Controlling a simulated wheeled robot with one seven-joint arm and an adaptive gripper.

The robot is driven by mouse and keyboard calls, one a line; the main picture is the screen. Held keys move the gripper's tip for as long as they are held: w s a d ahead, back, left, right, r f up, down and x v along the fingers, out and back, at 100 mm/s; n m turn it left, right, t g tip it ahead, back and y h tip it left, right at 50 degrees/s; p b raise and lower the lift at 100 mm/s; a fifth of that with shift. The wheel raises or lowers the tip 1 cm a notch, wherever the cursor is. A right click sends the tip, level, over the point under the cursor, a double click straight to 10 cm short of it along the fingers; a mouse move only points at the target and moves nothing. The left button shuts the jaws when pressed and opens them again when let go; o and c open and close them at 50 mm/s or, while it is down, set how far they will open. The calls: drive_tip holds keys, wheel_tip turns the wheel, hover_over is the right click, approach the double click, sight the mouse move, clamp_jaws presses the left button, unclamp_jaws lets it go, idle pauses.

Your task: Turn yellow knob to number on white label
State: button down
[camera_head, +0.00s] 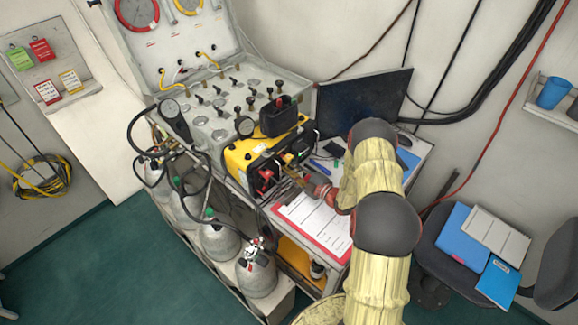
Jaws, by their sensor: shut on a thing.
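A yellow and black case (238,160) stands at the near edge of the panel bench, its dark front facing my arm. My gripper (289,164) reaches in from the right and is shut at this front. A small yellow piece, which looks like the yellow knob (287,158), shows right at the fingertips. The fingers hide most of it, so its angle and any numbers around it cannot be read.
A red clipboard (313,223) lies just below my gripper. A dark monitor (362,100) stands behind, and a blue pen (320,166) lies close by. Black hoses and grey cylinders (218,241) crowd the left. A chair with blue folders (461,236) is at right.

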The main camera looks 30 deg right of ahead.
drive_tip(key=shift+m+p, duration=0.3)
drive_tip(key=shift+m, duration=0.6)
drive_tip(key=shift+f, duration=0.1)
drive_tip(key=c, duration=1.7)
unclamp_jaws()
drive_tip(key=shift+d, duration=0.1)
drive_tip(key=v, duration=1.2)
